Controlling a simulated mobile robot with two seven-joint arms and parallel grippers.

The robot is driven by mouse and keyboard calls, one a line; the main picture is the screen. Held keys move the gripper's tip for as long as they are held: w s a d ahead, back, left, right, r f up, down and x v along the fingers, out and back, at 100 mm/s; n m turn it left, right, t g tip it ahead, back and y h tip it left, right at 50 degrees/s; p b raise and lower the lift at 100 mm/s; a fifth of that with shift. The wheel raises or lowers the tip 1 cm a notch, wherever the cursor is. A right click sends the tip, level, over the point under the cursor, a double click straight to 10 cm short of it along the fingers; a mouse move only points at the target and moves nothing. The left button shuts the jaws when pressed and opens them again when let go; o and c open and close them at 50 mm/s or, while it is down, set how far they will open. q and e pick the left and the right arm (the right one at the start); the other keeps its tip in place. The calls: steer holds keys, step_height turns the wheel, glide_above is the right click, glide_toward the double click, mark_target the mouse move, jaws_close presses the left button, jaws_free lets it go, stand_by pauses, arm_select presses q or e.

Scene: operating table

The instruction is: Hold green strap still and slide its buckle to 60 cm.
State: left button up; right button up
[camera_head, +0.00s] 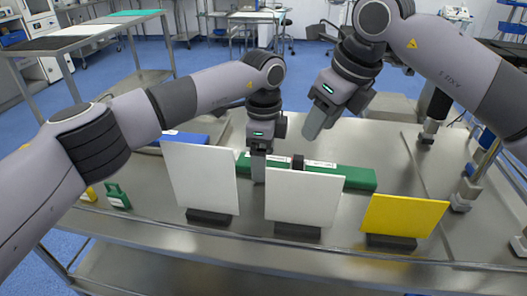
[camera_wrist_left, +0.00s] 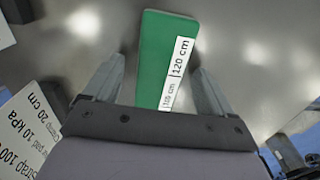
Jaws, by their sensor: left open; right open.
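The green strap (camera_head: 345,177) lies lengthwise on the metal table, partly behind a white panel. Its dark buckle (camera_head: 298,161) sits around it near the middle, with its lower part hidden. My left gripper (camera_head: 258,176) points down at the strap's left end. In the left wrist view its open fingers (camera_wrist_left: 155,80) stand on either side of the green strap (camera_wrist_left: 158,55), apart from it, by a white scale (camera_wrist_left: 177,72) reading 120 cm. My right gripper (camera_head: 315,130) is open and empty, tilted above the strap near the buckle.
Two white panels (camera_head: 203,180) (camera_head: 302,200) and a yellow panel (camera_head: 405,216) stand on dark bases along the table's front. A blue item (camera_head: 184,137) lies behind the left panel. A small green object (camera_head: 117,196) stands at left. Fixtures (camera_head: 465,190) line the right.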

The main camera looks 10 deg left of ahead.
arm_select(q)
steer(key=c, duration=1.4)
arm_select(e)
steer(key=shift+o, duration=1.3)
steer(key=n+t+y, duration=0.2)
steer(key=t+y, duration=0.1)
steer(key=y, duration=0.6)
glide_toward(304, 169)
steer(key=shift+w+a+r, duration=0.15)
steer(key=shift+a+r, duration=0.2)
steer(key=shift+a, duration=0.15)
steer(key=shift+w+a+r, duration=0.15)
steer(key=shift+a+r, duration=0.2)
steer(key=shift+a, duration=0.2)
steer(key=shift+w+a+f, duration=0.1)
steer(key=shift+x, duration=3.6)
